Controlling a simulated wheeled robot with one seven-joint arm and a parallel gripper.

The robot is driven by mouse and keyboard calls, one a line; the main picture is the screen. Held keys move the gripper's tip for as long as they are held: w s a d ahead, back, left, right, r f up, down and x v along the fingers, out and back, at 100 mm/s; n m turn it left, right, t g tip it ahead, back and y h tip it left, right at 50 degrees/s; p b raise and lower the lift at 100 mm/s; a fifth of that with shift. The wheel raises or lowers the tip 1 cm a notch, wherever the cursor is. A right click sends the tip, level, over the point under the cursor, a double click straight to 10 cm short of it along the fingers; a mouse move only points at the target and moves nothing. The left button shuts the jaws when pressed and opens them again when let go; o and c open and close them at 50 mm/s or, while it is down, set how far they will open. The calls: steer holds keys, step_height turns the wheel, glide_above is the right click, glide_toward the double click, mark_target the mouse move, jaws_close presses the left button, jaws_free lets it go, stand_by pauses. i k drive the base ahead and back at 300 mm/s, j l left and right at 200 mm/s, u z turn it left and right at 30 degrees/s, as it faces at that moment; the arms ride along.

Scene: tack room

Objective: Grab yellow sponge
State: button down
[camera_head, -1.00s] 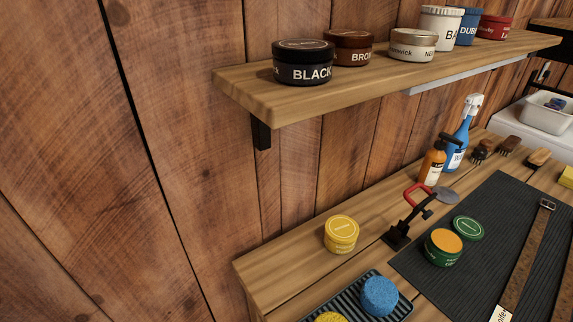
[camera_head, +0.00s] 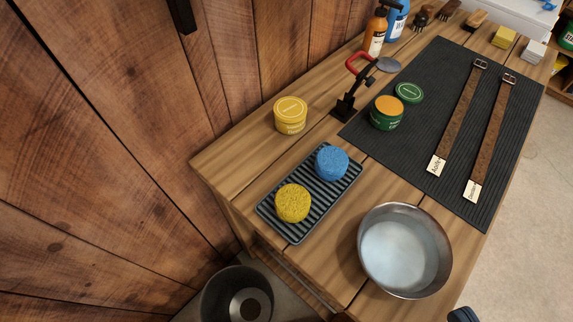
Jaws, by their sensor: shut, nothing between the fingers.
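A round yellow sponge (camera_head: 292,203) lies on the near left end of a dark ribbed tray (camera_head: 267,211) on the wooden bench. A round blue sponge (camera_head: 332,162) lies beside it on the same tray, a small gap apart. Nothing covers the yellow sponge. A small yellow block (camera_head: 503,38) sits at the far right of the bench; I cannot tell what it is.
A metal bowl of cloudy liquid (camera_head: 406,250) stands right of the tray. A yellow tin (camera_head: 290,115), an open green tin (camera_head: 386,113) and a red-handled tool (camera_head: 351,88) stand behind. Straps lie on a dark mat (camera_head: 440,110). A dark bin (camera_head: 237,292) is below the bench.

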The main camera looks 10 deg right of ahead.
mark_target(292, 202)
steer(key=k+j+u, duration=0.45)
steer(key=k+j, duration=0.6)
steer(key=k, duration=0.1)
